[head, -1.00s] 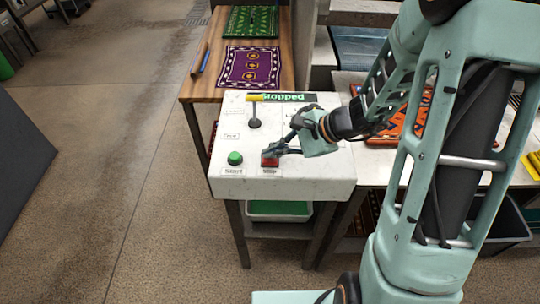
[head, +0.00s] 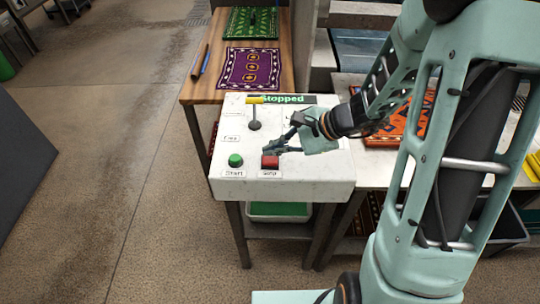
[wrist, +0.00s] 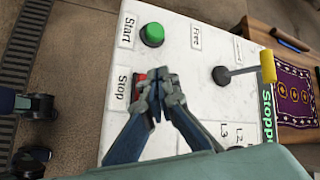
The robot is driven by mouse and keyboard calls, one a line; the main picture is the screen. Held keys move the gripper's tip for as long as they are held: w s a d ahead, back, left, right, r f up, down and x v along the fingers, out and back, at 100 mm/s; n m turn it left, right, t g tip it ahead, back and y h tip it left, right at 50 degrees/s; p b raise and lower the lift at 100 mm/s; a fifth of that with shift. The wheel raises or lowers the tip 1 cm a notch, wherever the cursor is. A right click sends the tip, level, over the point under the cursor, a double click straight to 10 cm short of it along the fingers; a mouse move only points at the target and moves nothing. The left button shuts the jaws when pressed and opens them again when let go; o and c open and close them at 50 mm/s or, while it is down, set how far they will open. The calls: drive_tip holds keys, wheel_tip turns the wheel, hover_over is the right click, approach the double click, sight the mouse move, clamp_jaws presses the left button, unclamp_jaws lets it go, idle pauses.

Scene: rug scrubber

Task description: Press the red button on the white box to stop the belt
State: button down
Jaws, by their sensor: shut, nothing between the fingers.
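The white box (head: 310,180) stands in front of the wooden table in the head view. The red button (head: 269,162), labelled Stop, is on its top near the front edge. The red button is partly hidden behind my fingers in the wrist view (wrist: 138,82). A green button (head: 235,160), labelled Start, is to its left. My gripper (head: 268,150) is shut and empty, with its tips just above and behind the red button; a small gap seems to show. The display (head: 283,99) on the box reads "Stopped" in green.
A yellow-handled lever (head: 254,112) stands upright on the box behind the buttons. A purple rug (head: 250,68) and a green rug (head: 250,22) lie on the wooden table (head: 200,90). An orange patterned rug (head: 400,125) lies right of the box, near my arm.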

sight(273, 159)
drive_tip(key=shift+r+p, duration=1.85)
drive_tip(key=shift+r, duration=0.75)
drive_tip(key=shift+f, duration=0.1)
